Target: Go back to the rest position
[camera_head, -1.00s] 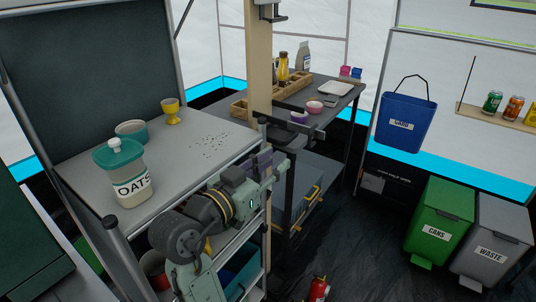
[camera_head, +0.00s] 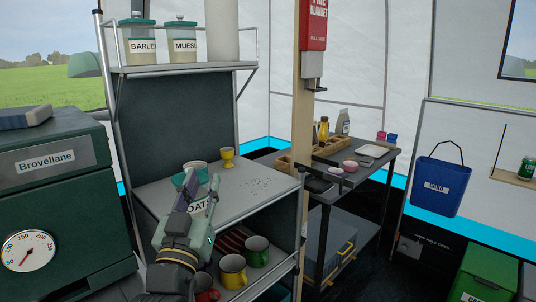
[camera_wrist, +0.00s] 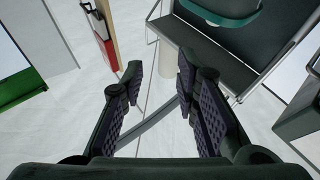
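My gripper (camera_head: 203,185) is raised in front of the shelf unit in the head view, pointing upward. Its two fingers are apart with nothing between them, and the wrist view shows the same open, empty fingers (camera_wrist: 161,72). In the head view it covers much of the oats jar (camera_head: 197,206), which stands on the grey shelf (camera_head: 233,208) behind it. I cannot tell from the head view how far the gripper is from the jar.
A yellow egg cup (camera_head: 227,158) stands on the shelf right of the gripper. Mugs (camera_head: 232,271) sit on the level below. Barley (camera_head: 140,45) and muesli (camera_head: 183,45) jars stand on the upper rack. A green oven (camera_head: 50,190) is at left, a wooden post (camera_head: 302,130) at right.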

